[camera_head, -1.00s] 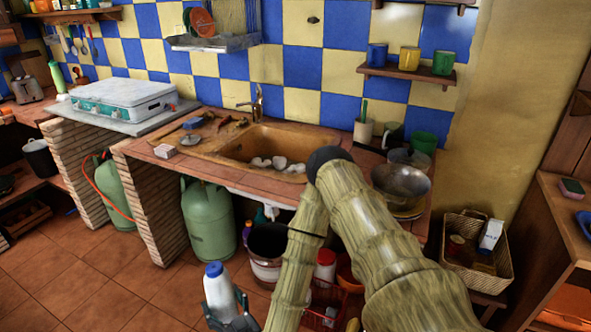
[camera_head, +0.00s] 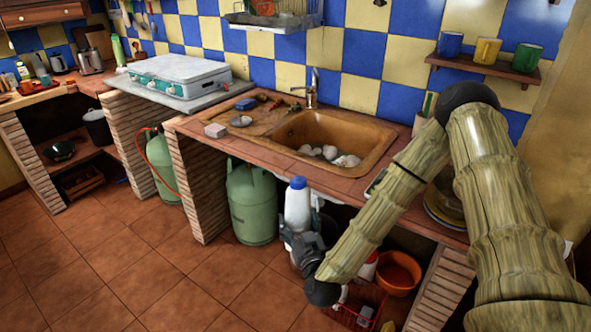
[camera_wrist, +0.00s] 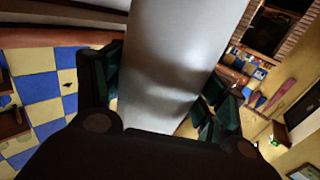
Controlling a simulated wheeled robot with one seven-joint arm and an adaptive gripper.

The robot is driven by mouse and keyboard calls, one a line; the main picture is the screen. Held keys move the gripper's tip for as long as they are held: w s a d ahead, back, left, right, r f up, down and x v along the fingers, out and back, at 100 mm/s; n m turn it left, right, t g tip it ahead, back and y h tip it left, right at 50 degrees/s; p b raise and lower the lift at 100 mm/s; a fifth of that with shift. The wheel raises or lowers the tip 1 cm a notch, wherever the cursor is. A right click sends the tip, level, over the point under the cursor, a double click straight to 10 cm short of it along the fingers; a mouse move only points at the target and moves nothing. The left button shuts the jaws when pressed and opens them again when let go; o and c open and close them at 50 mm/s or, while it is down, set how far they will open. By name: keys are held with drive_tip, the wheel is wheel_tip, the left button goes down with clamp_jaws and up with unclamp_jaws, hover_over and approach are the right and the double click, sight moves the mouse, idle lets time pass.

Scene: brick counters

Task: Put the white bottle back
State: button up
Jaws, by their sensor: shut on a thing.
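The white bottle (camera_head: 297,207) has a blue cap and stands nearly upright in my gripper (camera_head: 301,238), in front of the sink counter. My gripper is shut around its lower part. In the wrist view the bottle (camera_wrist: 178,60) fills the middle between the dark fingers of my gripper (camera_wrist: 160,95). The bottle's base is hidden by my gripper in the head view.
A brown sink (camera_head: 335,138) is set in the tiled counter. Below are a green gas cylinder (camera_head: 250,205), a red crate (camera_head: 355,308) and an orange bowl (camera_head: 399,272). A cooktop case (camera_head: 180,75) lies on the left counter. The floor at left is clear.

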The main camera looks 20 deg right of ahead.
drive_tip(key=w+d+r+m+h+b, duration=0.1)
drive_tip(key=w+d+r, duration=0.25)
drive_tip(key=r, duration=0.55)
drive_tip(key=w+d+r+m+h+b, duration=0.15)
drive_tip(key=w+r, duration=0.25)
drive_tip(key=r, duration=0.5)
drive_tip(key=w+f+p, duration=0.2)
drive_tip(key=w, duration=0.6)
drive_tip(key=w+d+f+p, duration=0.1)
drive_tip(key=w+f+p, duration=0.1)
drive_tip(key=w, duration=0.6)
drive_tip(key=shift+d+f+n, duration=0.15)
drive_tip(key=shift+f+n, duration=0.25)
drive_tip(key=shift+n, duration=0.05)
drive_tip(key=shift+f, duration=0.15)
drive_tip(key=o, duration=1)
drive_tip(key=shift+s, duration=0.1)
